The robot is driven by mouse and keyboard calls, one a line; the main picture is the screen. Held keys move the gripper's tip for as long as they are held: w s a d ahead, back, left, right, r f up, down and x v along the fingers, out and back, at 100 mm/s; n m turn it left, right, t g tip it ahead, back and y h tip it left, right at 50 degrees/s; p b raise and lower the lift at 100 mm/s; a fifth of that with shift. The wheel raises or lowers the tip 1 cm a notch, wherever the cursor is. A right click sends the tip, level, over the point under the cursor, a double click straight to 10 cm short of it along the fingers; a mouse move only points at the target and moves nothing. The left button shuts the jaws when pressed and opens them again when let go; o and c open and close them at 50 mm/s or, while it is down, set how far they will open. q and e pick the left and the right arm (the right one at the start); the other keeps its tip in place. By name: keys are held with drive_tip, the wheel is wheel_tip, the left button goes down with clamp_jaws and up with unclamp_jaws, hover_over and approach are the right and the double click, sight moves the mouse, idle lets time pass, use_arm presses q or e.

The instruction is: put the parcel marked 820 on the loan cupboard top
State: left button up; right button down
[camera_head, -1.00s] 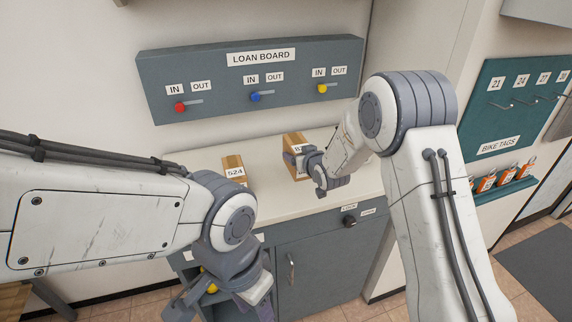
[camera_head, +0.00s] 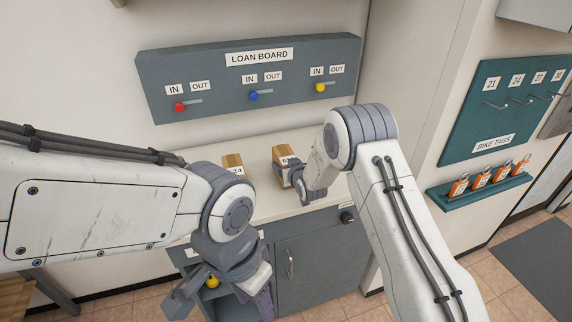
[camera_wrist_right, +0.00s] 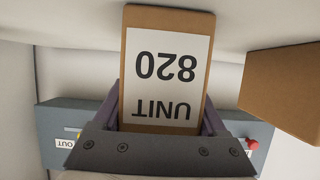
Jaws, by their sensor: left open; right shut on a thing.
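The parcel marked 820 (camera_wrist_right: 166,65) is a brown box with a white label, upside down in the right wrist view. My right gripper (camera_wrist_right: 160,122) is shut on it. In the head view this parcel (camera_head: 284,152) is over the pale loan cupboard top (camera_head: 262,198), partly hidden by my right gripper (camera_head: 294,182). I cannot tell whether it touches the top. My left gripper (camera_head: 220,298) is open and empty, low in front of the cupboard (camera_head: 318,265).
Another parcel (camera_head: 232,161), its label ending in 24, stands left on the top, partly hidden by my left arm; a brown box (camera_wrist_right: 283,90) shows in the wrist view. The loan board (camera_head: 220,105) hangs behind. Orange-tagged padlocks (camera_head: 480,181) sit on a shelf at right.

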unclamp_jaws()
drive_tip(key=shift+f, duration=0.1)
drive_tip(key=shift+r, duration=0.2)
drive_tip(key=s+d+r+n+g+h, duration=0.1)
drive_tip(key=s+r+g, duration=0.2)
drive_tip(key=s, duration=1.3)
drive_tip(key=s+d+r+n+g+h+b, duration=0.1)
drive_tip(key=s+r+g, duration=0.3)
drive_tip(key=s, duration=1.3)
drive_tip(key=s+d+r+n+g+h+b, duration=0.1)
drive_tip(key=s+g, duration=0.4)
drive_tip(key=s, duration=1.1)
wheel_tip(320, 180, up, 2)
drive_tip(key=shift+s+d+r+n+g, duration=0.2)
drive_tip(key=shift+s+d+n+g, duration=0.15)
drive_tip(key=shift+d, duration=0.2)
